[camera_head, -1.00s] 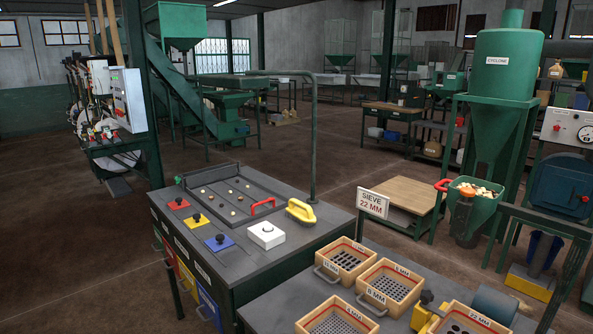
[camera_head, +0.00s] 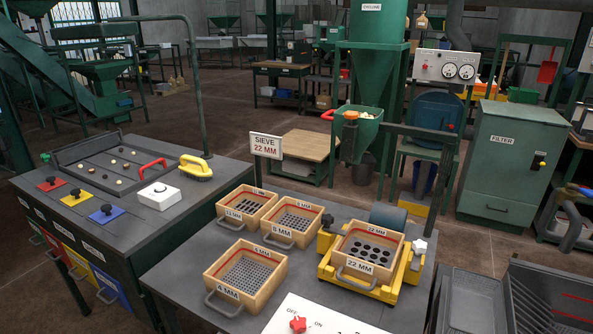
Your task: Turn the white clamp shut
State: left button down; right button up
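The white clamp (camera_head: 419,246) is a small white knob at the right side of the yellow sieve shaker frame (camera_head: 327,268). The 22 mm sieve (camera_head: 359,267), a wooden box with large holes, sits in that frame. At this size I cannot tell whether the white clamp is turned open or shut. Neither of my grippers is in view.
Sieves marked 4 mm (camera_head: 246,271), 8 mm (camera_head: 292,220) and a third (camera_head: 246,206) stand left of the shaker on the dark table (camera_head: 190,272). A white panel with a red star knob (camera_head: 298,324) is at the front. Dark bins (camera_head: 470,300) lie right.

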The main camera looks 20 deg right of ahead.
aim_at(420, 246)
jog(key=z, duration=1.4)
jog(key=l+z, duration=0.45)
jog(key=z, duration=0.2)
